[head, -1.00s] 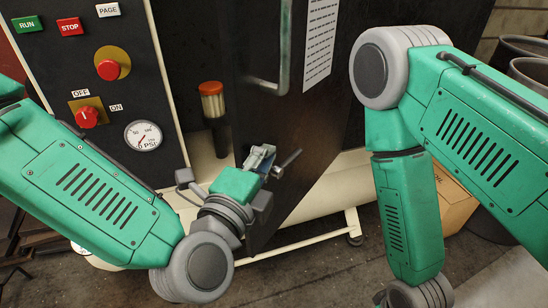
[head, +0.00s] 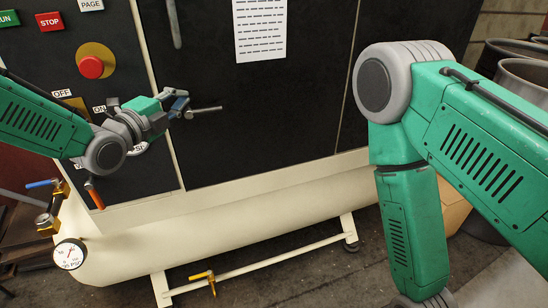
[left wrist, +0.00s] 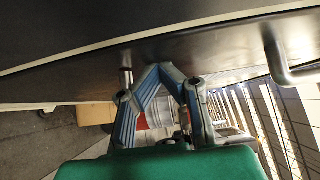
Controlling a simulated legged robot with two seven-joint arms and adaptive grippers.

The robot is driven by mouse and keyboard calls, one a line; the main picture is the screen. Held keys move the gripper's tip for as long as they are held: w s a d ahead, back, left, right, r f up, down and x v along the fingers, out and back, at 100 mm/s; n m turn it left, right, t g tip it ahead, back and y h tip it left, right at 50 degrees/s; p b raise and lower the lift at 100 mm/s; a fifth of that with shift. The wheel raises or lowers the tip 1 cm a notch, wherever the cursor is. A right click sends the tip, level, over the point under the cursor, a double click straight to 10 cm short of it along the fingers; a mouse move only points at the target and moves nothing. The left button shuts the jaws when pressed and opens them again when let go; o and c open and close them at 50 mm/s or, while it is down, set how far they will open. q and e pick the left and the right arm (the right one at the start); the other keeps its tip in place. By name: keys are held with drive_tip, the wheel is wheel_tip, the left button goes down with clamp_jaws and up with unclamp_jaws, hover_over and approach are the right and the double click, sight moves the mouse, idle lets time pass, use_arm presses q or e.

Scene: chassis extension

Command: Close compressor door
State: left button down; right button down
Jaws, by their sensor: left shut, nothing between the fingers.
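The compressor door (head: 270,115) is a black panel with a white text sheet. In the head view it lies flat across the cabinet front and looks closed; no gap shows at its left edge. A grey handle (head: 173,22) is on its upper left, and a short metal latch lever (head: 203,111) sits below. My left gripper (head: 184,103) is shut and empty, just in front of the door's left edge beside the lever. In the left wrist view its fingertips (left wrist: 161,68) meet close to the door, between lever and handle. Contact cannot be told. My right gripper is outside the frame.
The control panel (head: 75,70) with buttons is left of the door, partly behind my left arm. A cream tank (head: 230,215) with a gauge (head: 70,254) and valves runs below. Grey bins (head: 525,75) stand at the right. Floor is open in front.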

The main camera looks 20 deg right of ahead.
use_arm(q)
drive_tip(key=shift+w+a+r, duration=0.35)
drive_tip(key=shift+w, duration=0.5)
drive_tip(key=s+d+v, duration=0.1)
drive_tip(key=v, duration=1)
drive_tip(key=s+a+f+n+g+y, duration=0.25)
drive_tip(key=s+f+n, duration=0.25)
drive_tip(key=f, duration=0.5)
drive_tip(key=s+a+f+n+g+y, duration=0.25)
drive_tip(key=s+a+f+n, duration=0.2)
drive_tip(key=f, duration=0.45)
drive_tip(key=s+a+f+n+g+y, duration=0.1)
drive_tip(key=s+a+f+n+y, duration=0.15)
drive_tip(key=s+f+n, duration=0.55)
drive_tip(key=s+a+f+n+g+y, duration=0.1)
drive_tip(key=s+a+f+n+g, duration=0.1)
drive_tip(key=s, duration=0.5)
drive_tip(key=s+a+f+n+g+y, duration=0.2)
drive_tip(key=s+a+f+n, duration=0.1)
drive_tip(key=s+f, duration=0.2)
drive_tip(key=s+a+f+n+g+y, duration=0.1)
drive_tip(key=s+a+f+n+g, duration=0.2)
drive_tip(key=s, duration=0.6)
drive_tip(key=shift+a+f, duration=0.25)
drive_tip(key=shift+f, duration=0.35)
